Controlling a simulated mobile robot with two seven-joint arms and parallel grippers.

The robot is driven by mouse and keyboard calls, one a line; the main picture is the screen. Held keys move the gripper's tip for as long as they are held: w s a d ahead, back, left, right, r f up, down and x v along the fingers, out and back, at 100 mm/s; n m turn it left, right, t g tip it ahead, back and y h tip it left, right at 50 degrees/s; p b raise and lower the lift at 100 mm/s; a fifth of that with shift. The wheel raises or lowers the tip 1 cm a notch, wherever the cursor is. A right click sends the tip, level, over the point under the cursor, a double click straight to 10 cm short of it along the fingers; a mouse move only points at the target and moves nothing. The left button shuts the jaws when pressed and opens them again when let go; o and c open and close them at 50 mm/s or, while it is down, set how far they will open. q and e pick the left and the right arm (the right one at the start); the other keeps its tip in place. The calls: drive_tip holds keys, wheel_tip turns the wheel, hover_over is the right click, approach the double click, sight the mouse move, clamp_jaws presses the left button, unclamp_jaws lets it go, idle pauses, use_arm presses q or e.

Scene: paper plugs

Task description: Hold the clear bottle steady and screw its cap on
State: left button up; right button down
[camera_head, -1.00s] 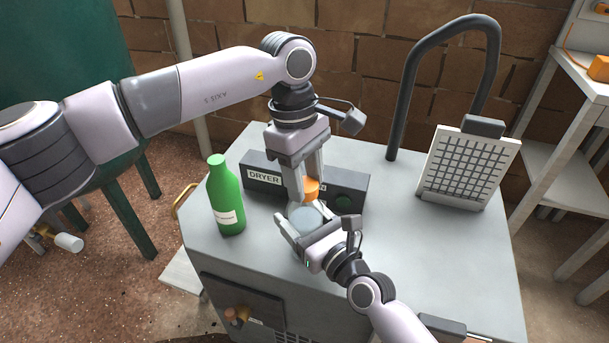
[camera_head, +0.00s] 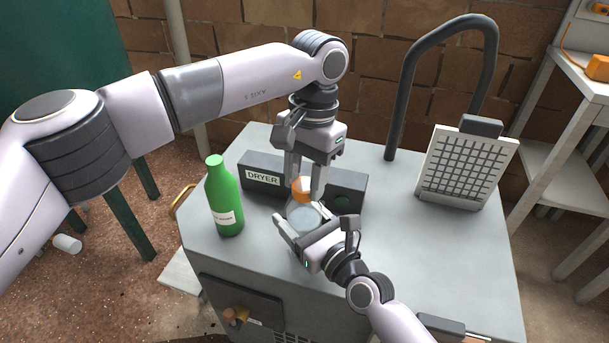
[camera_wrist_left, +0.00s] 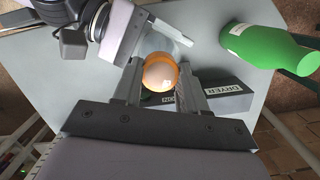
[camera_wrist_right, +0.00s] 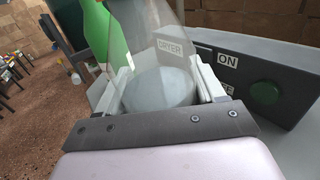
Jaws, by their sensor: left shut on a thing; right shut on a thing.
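The clear bottle (camera_head: 306,217) stands upright on the grey machine top, with a pale bluish body. My right gripper (camera_head: 296,240) is shut around its body from the front; in the right wrist view the bottle (camera_wrist_right: 160,88) sits between both fingers. The orange cap (camera_head: 302,188) is at the bottle's mouth. My left gripper (camera_head: 303,192) points down from above and is shut on the cap. In the left wrist view the cap (camera_wrist_left: 160,73) lies between the fingertips, over the bottle. Whether the thread is engaged cannot be seen.
A green bottle (camera_head: 224,197) stands to the left on the machine top (camera_head: 420,260). A dark box labelled DRYER (camera_head: 262,178) with a green button is just behind the clear bottle. A grid panel (camera_head: 465,170) and a black hose (camera_head: 408,85) stand at the right.

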use_arm(q)
drive_tip(key=m, duration=0.2)
drive_tip(key=shift+m, duration=0.3)
drive_tip(key=o, duration=1)
drive_tip(key=shift+r, duration=2.25)
drive_tip(key=shift+c, duration=0.3)
